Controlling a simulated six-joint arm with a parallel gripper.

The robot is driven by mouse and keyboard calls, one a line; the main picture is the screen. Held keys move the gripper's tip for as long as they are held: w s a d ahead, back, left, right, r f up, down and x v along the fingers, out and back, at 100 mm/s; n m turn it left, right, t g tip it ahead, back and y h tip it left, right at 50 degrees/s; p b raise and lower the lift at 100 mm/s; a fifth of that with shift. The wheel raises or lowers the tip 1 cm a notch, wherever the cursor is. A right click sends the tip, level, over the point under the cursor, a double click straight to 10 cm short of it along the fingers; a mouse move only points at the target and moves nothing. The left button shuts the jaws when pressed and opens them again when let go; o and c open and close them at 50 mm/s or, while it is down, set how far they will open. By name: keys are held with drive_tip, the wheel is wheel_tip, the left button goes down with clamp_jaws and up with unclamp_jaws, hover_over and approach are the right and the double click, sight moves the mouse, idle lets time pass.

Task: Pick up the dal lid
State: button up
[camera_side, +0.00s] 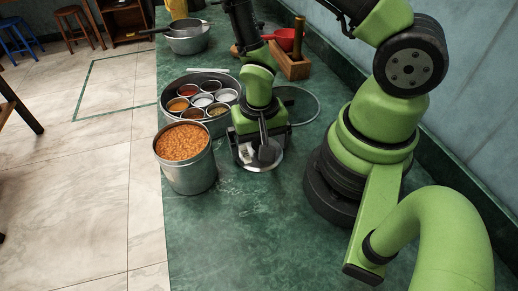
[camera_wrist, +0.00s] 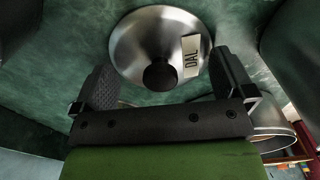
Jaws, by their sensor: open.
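The dal lid is a round silver metal lid with a dark knob and a white label reading "DAL". In the wrist view the lid (camera_wrist: 135,42) lies on the green counter, just beyond and between my fingers. In the side view the lid (camera_side: 268,163) shows partly under my gripper, which hides much of it. My gripper (camera_side: 264,152) points down over the lid. In the wrist view my gripper (camera_wrist: 163,82) is open, with one finger on each side of the knob and apart from it.
A steel pot (camera_side: 190,172) filled with orange-brown food stands close left of my gripper. A round spice tin (camera_side: 168,110) with several small bowls sits behind it. Grey pans (camera_side: 188,42) and a wooden holder (camera_side: 292,68) are farther back. The green counter (camera_side: 235,240) in front is clear.

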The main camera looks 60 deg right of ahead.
drive_tip(key=shift+f, duration=0.1)
drive_tip(key=c, duration=1.7)
